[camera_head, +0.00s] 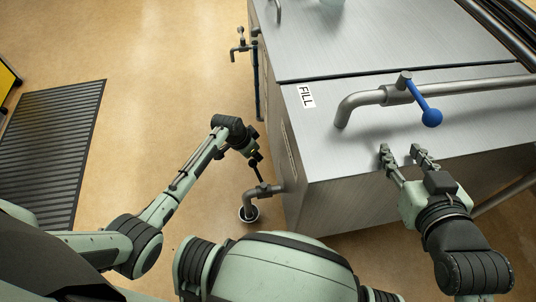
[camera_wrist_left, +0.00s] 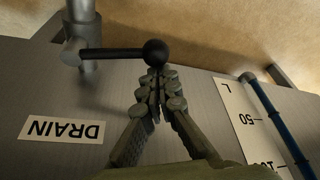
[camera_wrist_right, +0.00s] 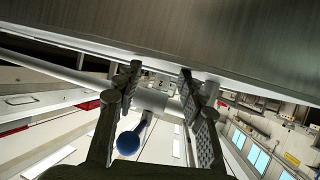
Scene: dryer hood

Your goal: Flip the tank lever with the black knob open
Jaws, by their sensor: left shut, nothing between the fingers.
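The tank lever with the black knob (camera_wrist_left: 155,52) shows in the left wrist view, its dark arm (camera_wrist_left: 108,54) running left to a grey valve pipe (camera_wrist_left: 88,20) near the DRAIN label (camera_wrist_left: 62,129). In the head view the drain pipe (camera_head: 266,190) leaves the tank's left side low down. My left gripper (camera_wrist_left: 158,80) is shut and empty, its fingertips right at the knob; whether they touch it I cannot tell. In the head view my left gripper (camera_head: 254,158) is beside the tank. My right gripper (camera_head: 400,151) is open and empty over the tank's front edge.
The steel tank (camera_head: 340,180) fills the right side. A blue-knobbed lever (camera_head: 432,117) sits on the fill pipe (camera_head: 352,103), just beyond my right gripper. A blue level tube (camera_wrist_left: 275,115) runs along the tank side. A dark floor grate (camera_head: 50,145) lies left; floor between is clear.

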